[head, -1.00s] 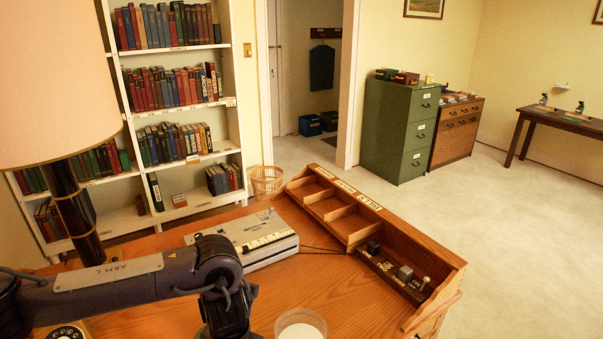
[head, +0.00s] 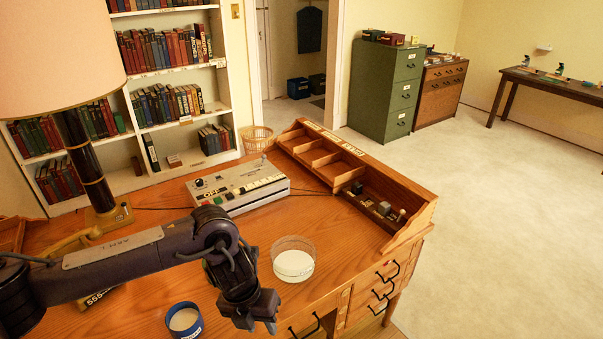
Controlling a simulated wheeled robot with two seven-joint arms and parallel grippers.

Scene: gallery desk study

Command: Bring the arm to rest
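My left arm comes in from the left over the wooden desk (head: 345,222). Its gripper (head: 256,324) hangs pointing down near the desk's front edge, between a blue-rimmed round container (head: 185,320) and a clear round dish with pale contents (head: 293,262). The gripper seems clear of both. No object shows in it, but the fingertips are dark and seen from above, so their opening is unclear. My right gripper is not in view.
A grey device with keys (head: 240,188) and a wooden compartment rack (head: 330,165) stand behind. A lamp (head: 92,185) stands at left. Drawer handles (head: 385,280) stick out at the desk front. The desk centre beyond the dish is clear. A green cabinet (head: 385,90) stands far off.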

